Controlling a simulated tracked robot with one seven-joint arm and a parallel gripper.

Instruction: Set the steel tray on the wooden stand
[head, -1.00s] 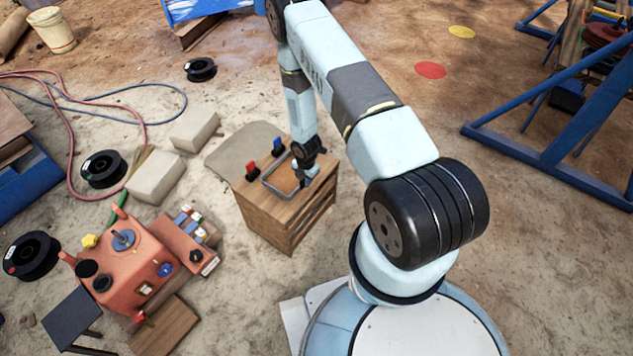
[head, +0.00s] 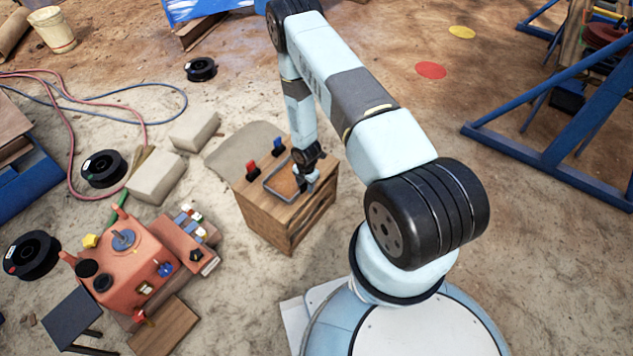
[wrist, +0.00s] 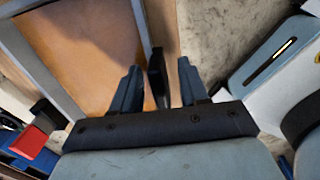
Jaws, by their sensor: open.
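The steel tray (head: 267,188), a shallow rectangle with a grey rim and brown inside, lies on top of the wooden stand (head: 268,218). In the wrist view the tray's rim (wrist: 45,65) and brown inside fill the upper left. My gripper (head: 309,180) points down at the tray's right end. In the wrist view its fingers (wrist: 157,68) are apart, with a dark upright piece (wrist: 157,78) between them, gaps showing on both sides. I cannot tell whether that piece is the tray's handle. The far right tray corner is partly hidden by my gripper.
A red-and-black block (head: 252,170) and a blue-and-black block (head: 278,147) stand on the stand's top beside the tray. An orange machine (head: 135,262) is at lower left, pale blocks (head: 157,177) left. Open ground lies right, before a blue frame (head: 540,165).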

